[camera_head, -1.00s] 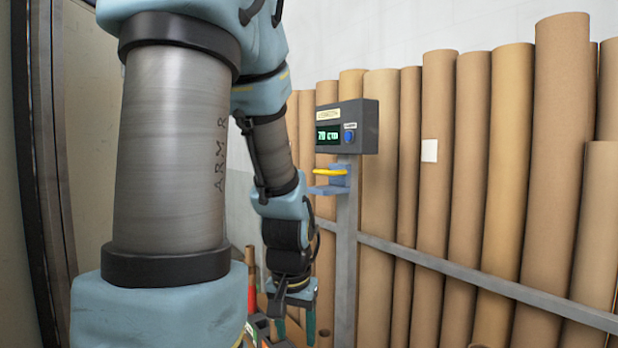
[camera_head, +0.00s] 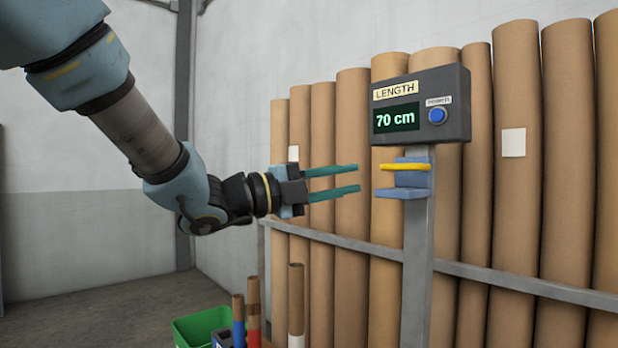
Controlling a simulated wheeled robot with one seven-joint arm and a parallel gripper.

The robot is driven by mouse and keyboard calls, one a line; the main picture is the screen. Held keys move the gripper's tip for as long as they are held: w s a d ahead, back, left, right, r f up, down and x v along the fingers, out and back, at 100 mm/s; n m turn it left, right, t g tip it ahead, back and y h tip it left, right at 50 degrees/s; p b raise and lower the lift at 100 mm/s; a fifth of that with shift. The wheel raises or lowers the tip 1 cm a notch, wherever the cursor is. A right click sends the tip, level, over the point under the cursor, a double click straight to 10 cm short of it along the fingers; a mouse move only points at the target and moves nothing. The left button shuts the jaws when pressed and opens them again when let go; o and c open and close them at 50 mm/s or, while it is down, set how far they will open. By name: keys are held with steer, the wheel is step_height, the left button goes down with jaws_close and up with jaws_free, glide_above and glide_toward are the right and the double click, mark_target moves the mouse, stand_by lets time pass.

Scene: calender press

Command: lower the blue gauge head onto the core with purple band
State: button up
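The blue gauge head (camera_head: 414,180) sits on a grey upright post, just under the display box, with a yellow handle (camera_head: 404,167) on top. My gripper (camera_head: 357,178) is open and empty. Its two teal fingers point right toward the gauge head and appear to end a little short of it. Several cores stand at the bottom: one with a blue band (camera_head: 239,334), one with a red band (camera_head: 253,324) and one with a white band (camera_head: 296,342). I see no purple band; the lower parts of the cores are cut off or hidden.
The display box (camera_head: 421,104) reads LENGTH 70 cm and has a blue button (camera_head: 437,116). Tall brown tubes (camera_head: 352,200) stand behind a grey rail (camera_head: 520,283). A green bin (camera_head: 200,325) is at the lower left. Open floor (camera_head: 100,300) lies at the left.

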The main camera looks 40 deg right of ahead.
mark_target(392, 168)
steer(key=shift+m+g, duration=0.5)
steer(key=p+x, duration=0.2)
steer(key=x, duration=0.8)
steer(key=shift+s+r+p, duration=0.2)
steer(key=shift+s+p, duration=0.05)
steer(key=shift+p, duration=0.1)
jaws_close()
stand_by(0.6)
